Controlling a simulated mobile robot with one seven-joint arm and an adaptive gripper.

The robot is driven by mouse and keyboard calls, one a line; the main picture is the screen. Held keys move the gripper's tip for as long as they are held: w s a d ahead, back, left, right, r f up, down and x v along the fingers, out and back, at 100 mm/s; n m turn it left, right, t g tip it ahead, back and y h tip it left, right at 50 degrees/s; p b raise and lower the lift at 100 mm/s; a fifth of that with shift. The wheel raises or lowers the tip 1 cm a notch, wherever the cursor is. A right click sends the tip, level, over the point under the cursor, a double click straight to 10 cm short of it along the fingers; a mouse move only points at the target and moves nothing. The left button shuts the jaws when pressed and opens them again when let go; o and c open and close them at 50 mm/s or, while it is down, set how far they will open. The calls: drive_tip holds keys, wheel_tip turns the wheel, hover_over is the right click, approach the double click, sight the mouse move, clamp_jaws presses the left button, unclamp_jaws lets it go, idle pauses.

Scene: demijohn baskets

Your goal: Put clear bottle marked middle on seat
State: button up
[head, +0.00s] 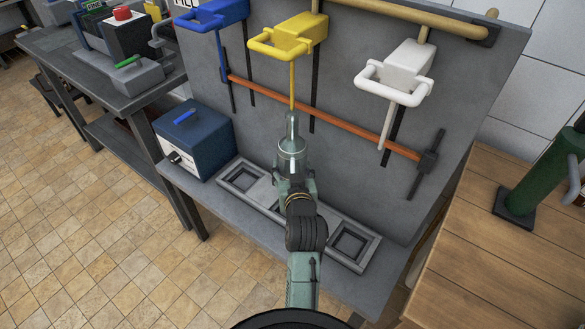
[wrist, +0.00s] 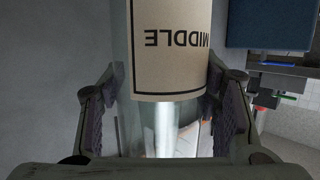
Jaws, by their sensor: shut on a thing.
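The clear bottle (wrist: 160,120) carries a tan label (wrist: 170,45) reading MIDDLE, turned upside down in the wrist view. My gripper (wrist: 165,115) has its two dark pads on either side of the bottle and is shut on it. In the head view my gripper (head: 295,172) is in front of the grey panel, below the yellow handled fixture (head: 287,38). My arm covers the middle of the grey seat tray (head: 262,194) on the ledge. The tray's left square seat (head: 240,180) and right square seat (head: 348,245) look empty. The middle seat is mostly hidden.
A blue box (head: 195,140) stands left of the tray. Blue (head: 212,14) and white (head: 400,75) fixtures flank the yellow one. An orange bar (head: 350,134) crosses the panel. A wooden table (head: 480,235) with a green cylinder (head: 540,175) is at right.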

drive_tip(key=shift+f+b, duration=2.2)
drive_tip(key=shift+f, duration=0.6)
drive_tip(key=shift+f+b, duration=0.4)
drive_tip(key=shift+f, duration=0.2)
drive_tip(key=o, duration=1.6)
drive_tip(key=shift+c, duration=0.2)
drive_tip(key=o, duration=0.4)
drive_tip(key=shift+c, duration=0.2)
drive_tip(key=shift+f, duration=0.1)
wheel_tip(320, 180, up, 10)
drive_tip(key=shift+r, duration=0.1)
